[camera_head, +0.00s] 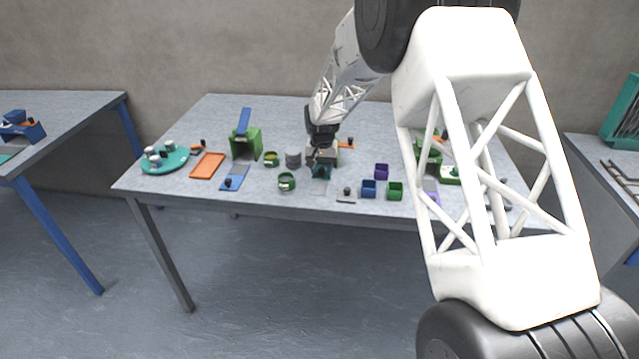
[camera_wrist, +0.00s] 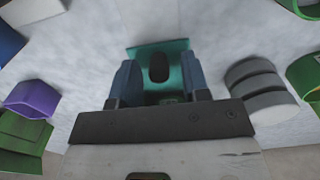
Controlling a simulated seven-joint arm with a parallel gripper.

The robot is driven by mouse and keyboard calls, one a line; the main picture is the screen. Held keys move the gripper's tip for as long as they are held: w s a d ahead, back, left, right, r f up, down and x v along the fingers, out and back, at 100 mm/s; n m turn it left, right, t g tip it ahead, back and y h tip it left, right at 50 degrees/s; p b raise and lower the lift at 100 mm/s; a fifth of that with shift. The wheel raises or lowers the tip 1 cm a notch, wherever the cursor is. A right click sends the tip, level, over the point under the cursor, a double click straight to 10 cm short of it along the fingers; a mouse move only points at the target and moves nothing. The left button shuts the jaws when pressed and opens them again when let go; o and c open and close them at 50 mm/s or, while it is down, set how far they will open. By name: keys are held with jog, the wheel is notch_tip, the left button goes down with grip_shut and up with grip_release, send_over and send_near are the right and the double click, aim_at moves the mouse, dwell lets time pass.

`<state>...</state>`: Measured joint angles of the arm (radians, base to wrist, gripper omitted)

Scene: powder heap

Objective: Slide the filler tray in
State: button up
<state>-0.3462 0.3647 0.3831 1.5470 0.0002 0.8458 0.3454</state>
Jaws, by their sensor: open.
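A teal piece with a dark upright knob (camera_wrist: 159,67), which looks like the filler tray, lies below my gripper in the wrist view. Its teal edge also shows under the gripper in the head view (camera_head: 320,172). My gripper (camera_wrist: 160,82) is open, with one blue-grey finger on each side of the knob. I cannot tell whether either finger touches it. In the head view my gripper (camera_head: 322,158) is low over the middle of the table. The part behind the tray is mostly hidden by the gripper; only a bit of green shows between the fingers.
Grey stacked discs (camera_head: 293,159) and a green ring-like cup (camera_head: 286,182) stand just left of the gripper. Purple (camera_head: 381,171), blue (camera_head: 368,188) and green (camera_head: 395,190) boxes stand to the right.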

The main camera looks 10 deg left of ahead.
jog(key=shift+r, duration=0.15)
jog(key=shift+r, duration=3.55)
jog(key=shift+d+r, duration=0.1)
jog(key=shift+s+d+r, duration=0.1)
jog(key=shift+s+r, duration=0.05)
jog(key=s+d+r+t, duration=0.1)
jog(key=s+d+r, duration=0.75)
jog(key=s, duration=0.25)
jog(key=s+d+r, duration=0.8)
jog(key=s+d, duration=0.2)
jog(key=s, duration=0.1)
jog(key=s+d, duration=0.4)
jog(key=s, duration=0.6)
jog(key=s+d+t, duration=0.1)
jog(key=s+d, duration=0.2)
jog(key=s, duration=0.8)
jog(key=s+d, duration=0.4)
jog(key=s, duration=0.6)
jog(key=shift+s+d+f+t, duration=0.25)
jog(key=shift+s+d+t, duration=0.05)
